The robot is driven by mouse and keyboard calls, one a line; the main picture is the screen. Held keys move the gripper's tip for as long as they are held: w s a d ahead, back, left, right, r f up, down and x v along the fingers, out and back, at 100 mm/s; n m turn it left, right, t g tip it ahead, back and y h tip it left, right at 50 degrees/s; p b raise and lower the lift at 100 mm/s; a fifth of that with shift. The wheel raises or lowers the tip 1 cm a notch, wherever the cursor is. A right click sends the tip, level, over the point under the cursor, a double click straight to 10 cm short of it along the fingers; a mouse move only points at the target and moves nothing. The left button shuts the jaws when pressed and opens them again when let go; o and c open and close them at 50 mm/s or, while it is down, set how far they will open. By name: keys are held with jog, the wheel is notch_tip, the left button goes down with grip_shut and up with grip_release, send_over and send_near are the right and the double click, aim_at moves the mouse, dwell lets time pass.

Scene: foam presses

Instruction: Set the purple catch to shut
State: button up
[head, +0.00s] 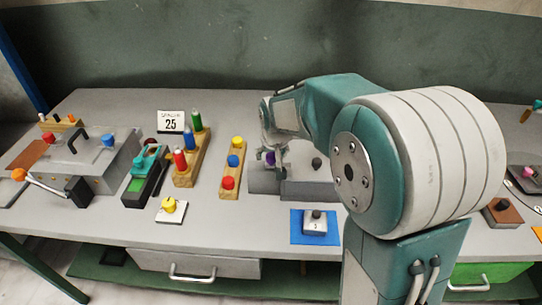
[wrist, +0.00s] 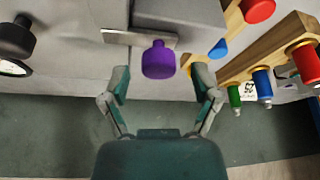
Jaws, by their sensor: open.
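The purple catch (wrist: 158,60) is a round purple knob on a flat metal strip against a grey block (wrist: 180,12). In the wrist view it lies between the tips of my open gripper (wrist: 161,74), with a gap on each side. My arm hides part of that block's right side, and I cannot tell the catch's setting from here.
A black knob (head: 316,163) stands just right of the catch. A wooden strip with coloured knobs (head: 231,190) is close on the left, with a wooden peg stand (head: 187,172) beyond. A blue mat with a grey knobbed block (head: 314,226) lies in front.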

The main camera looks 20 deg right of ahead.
jog(key=v, duration=1)
jog(key=shift+r, duration=0.3)
jog(key=shift+s+d, duration=0.15)
jog(key=shift+s, duration=0.05)
jog(key=s+t, duration=0.1)
jog(key=s, duration=2.2)
jog(key=shift+d+f+n, duration=0.2)
jog(key=shift+f+n, duration=0.1)
